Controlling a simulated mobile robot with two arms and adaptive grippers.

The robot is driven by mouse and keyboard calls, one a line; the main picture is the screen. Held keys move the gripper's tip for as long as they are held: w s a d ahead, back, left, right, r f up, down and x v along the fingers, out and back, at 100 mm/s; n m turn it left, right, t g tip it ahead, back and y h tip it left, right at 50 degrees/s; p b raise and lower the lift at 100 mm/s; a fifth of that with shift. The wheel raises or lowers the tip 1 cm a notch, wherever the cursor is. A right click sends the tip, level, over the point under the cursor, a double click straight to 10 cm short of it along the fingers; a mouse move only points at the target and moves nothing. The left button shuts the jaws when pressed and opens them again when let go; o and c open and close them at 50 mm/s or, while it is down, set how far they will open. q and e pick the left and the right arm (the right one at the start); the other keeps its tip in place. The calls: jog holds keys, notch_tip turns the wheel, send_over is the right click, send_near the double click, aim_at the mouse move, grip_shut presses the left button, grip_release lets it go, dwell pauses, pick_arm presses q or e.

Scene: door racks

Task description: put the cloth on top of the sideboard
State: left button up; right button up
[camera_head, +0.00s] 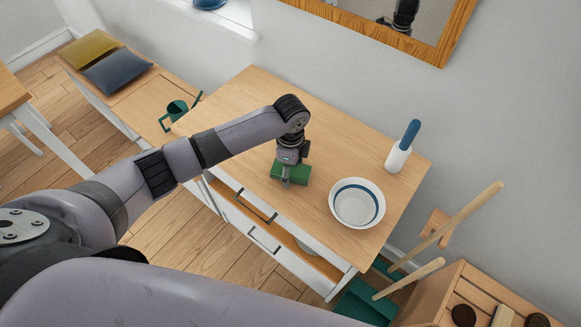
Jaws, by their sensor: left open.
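A green folded cloth (302,174) lies on the wooden top of the sideboard (333,142), a little in from its front edge. My left gripper (286,182) points down at the cloth and is open. Its fingers overlap the near-left part of the cloth in this view, and I cannot tell whether they touch it. The gripper hides part of the cloth. My right gripper is not in view.
A white bowl with a blue ring (357,203) stands right of the cloth. A white holder with a blue handle (400,152) stands at the back right. Drawer handles (256,206) stick out in front. A green watering can (177,112) stands to the left.

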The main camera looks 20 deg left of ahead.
pick_arm(q)
notch_tip(320, 180, up, 12)
jog(key=b, duration=0.2)
jog(key=shift+r, duration=0.15)
dwell(0.5)
